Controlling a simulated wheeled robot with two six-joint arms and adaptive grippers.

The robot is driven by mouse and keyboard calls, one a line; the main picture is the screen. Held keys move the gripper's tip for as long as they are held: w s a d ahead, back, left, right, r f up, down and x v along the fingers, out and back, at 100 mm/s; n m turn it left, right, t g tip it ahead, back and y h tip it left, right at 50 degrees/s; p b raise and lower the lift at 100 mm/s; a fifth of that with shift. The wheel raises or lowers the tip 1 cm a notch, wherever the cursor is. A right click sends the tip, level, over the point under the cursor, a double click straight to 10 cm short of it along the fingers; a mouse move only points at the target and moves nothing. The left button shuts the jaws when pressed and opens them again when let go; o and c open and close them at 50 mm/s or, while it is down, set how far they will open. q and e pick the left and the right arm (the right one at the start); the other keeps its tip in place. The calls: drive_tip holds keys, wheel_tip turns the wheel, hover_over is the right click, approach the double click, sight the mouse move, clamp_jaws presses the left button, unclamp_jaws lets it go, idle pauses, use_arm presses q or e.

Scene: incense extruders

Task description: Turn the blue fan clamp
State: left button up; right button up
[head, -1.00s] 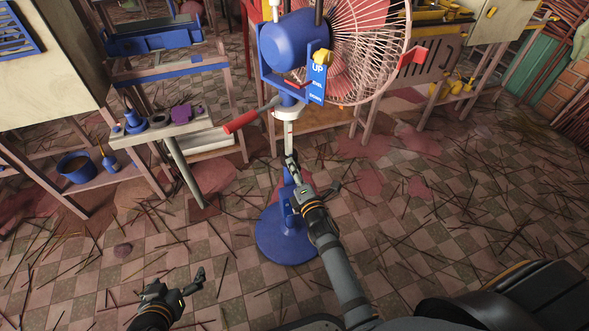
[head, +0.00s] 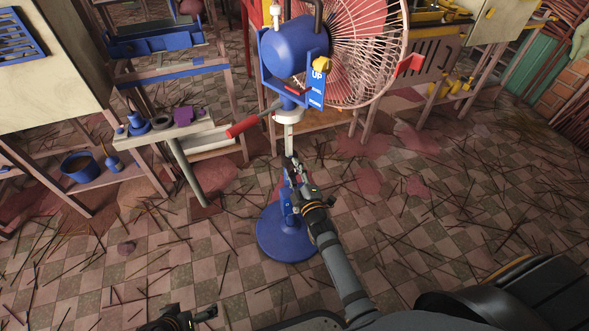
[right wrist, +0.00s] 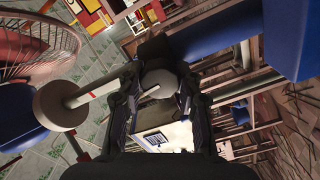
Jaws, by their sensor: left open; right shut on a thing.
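The fan has a blue motor housing (head: 297,45), a pale round cage and a white pole (head: 288,135). Its stand ends in a round blue base (head: 285,238). My right gripper (head: 290,167) is at the pole, above the blue lower column (head: 287,208). It is shut on the blue fan clamp, which the fingers mostly hide. My left gripper (head: 208,314) is open and empty low at the bottom edge, partly cut off.
A red-gripped lever (head: 243,125) sticks out left of the pole. A small table (head: 165,131) with blue and purple parts stands to the left. A shelf unit (head: 450,50) is behind right. Thin sticks litter the tiled floor.

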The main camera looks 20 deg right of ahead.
use_arm(q)
drive_tip(key=shift+s+a+r, duration=0.1)
drive_tip(key=shift+s+r, duration=0.05)
use_arm(e)
drive_tip(key=shift+m, duration=0.5)
drive_tip(key=o, duration=1.2)
drive_tip(key=shift+c, duration=0.2)
drive_tip(key=shift+s, duration=0.15)
drive_tip(key=s, duration=1.1)
drive_tip(key=shift+s+d, duration=0.25)
drive_tip(key=shift+s, duration=0.15)
